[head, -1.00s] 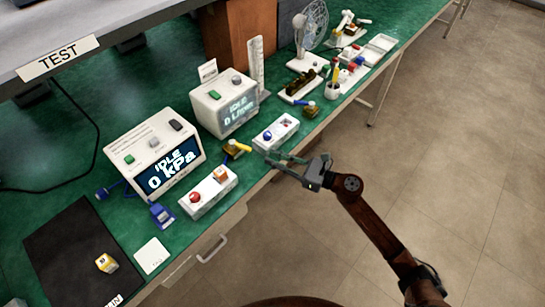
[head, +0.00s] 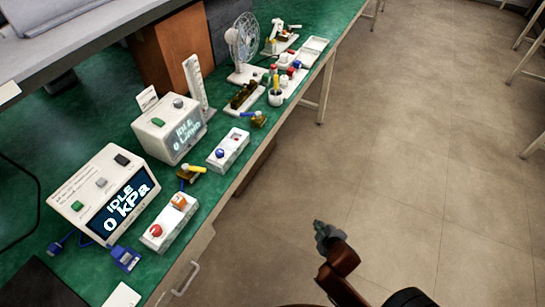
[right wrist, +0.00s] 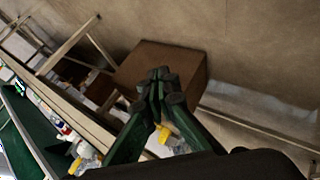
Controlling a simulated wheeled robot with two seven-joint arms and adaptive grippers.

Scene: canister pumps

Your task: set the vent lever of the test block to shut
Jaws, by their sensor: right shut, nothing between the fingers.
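A small brass block with a yellow lever (head: 196,169) stands on the green bench between the two white meters and the white trays. Its lever points right in the head view. A second brass block with a blue lever (head: 254,117) stands farther along the bench, lever pointing left. I cannot tell for sure which one is the test block. My right gripper (head: 322,228) is over the floor, right of the bench edge, apart from both blocks. It is shut and empty; its fingertips meet in the right wrist view (right wrist: 160,84). My left gripper is out of view.
The kPa meter (head: 84,196) and a second meter (head: 165,130) stand at the left, both reading IDLE. White trays with a red knob (head: 172,224) and a blue knob (head: 228,150) line the bench's front edge. A fan (head: 243,42) stands farther back.

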